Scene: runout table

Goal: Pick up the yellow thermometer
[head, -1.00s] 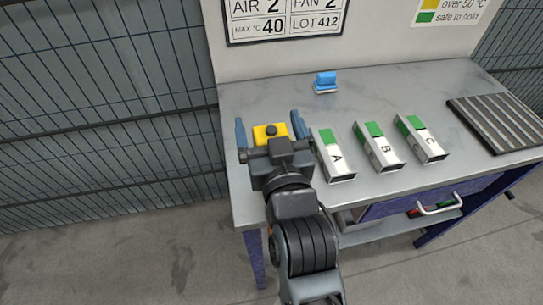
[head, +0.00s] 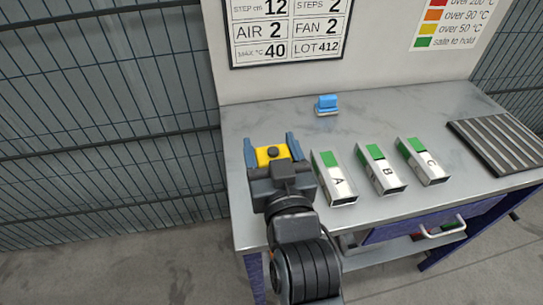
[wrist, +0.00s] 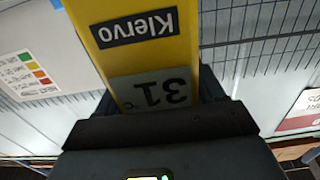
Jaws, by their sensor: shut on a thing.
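The yellow thermometer (head: 273,155) is between the blue fingers of my gripper (head: 272,148) at the left side of the table (head: 300,222). My gripper is shut on it. In the wrist view the thermometer (wrist: 140,65) fills the upper middle, with a dark "Klervo" label and a grey display reading 31 °C, upside down. Its lower end is hidden behind my gripper's dark body in the wrist view. In the head view I cannot tell how high it is above the tabletop.
Three blocks with green patches, A (head: 334,180), B (head: 381,170) and C (head: 423,163), stand just right of my gripper. A blue-topped item (head: 327,105) sits at the back. A ribbed dark rack (head: 497,142) lies at the right. A sign (head: 288,30) hangs behind; wire fence (head: 110,100) is at left.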

